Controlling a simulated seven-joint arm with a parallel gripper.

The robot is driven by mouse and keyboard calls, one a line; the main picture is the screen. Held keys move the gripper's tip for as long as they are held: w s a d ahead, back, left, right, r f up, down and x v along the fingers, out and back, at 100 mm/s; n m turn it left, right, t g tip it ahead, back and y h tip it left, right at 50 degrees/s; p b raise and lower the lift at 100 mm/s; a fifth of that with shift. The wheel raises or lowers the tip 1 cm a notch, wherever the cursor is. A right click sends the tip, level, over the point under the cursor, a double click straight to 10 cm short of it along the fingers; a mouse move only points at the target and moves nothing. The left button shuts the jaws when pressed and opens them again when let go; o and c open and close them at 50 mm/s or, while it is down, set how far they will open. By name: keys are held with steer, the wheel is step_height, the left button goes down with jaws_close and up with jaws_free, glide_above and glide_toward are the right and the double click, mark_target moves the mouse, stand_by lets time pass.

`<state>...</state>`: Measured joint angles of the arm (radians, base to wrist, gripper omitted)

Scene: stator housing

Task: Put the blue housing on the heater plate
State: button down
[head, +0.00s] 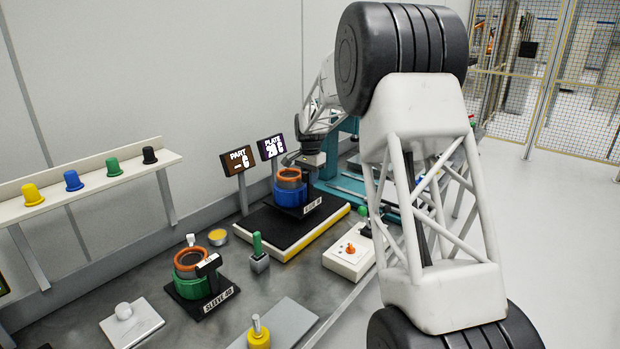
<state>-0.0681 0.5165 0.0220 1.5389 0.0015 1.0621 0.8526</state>
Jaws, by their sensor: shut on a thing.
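The blue housing (288,195) has an orange ring around its top and a labelled black base. It is upright over the rear part of the heater plate (262,229), a black slab with a yellow and white front edge. I cannot tell whether its base touches the plate. My gripper (303,164) is at the housing's upper right rim, shut on it. The fingertips are small and partly hidden.
A green housing (190,288) on a black base labelled "SLEEVE" stands front left. A green-handled tool (258,250) stands before the plate. A white control box (349,256) is right of it. Displays (238,160) stand behind. Coloured caps (73,181) line a shelf.

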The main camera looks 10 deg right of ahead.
steer(key=shift+f, duration=1.7)
steer(key=c, duration=1)
jaws_free()
steer(key=shift+f, duration=0.15)
step_height(320, 180, up, 12)
steer(key=shift+r, duration=0.15)
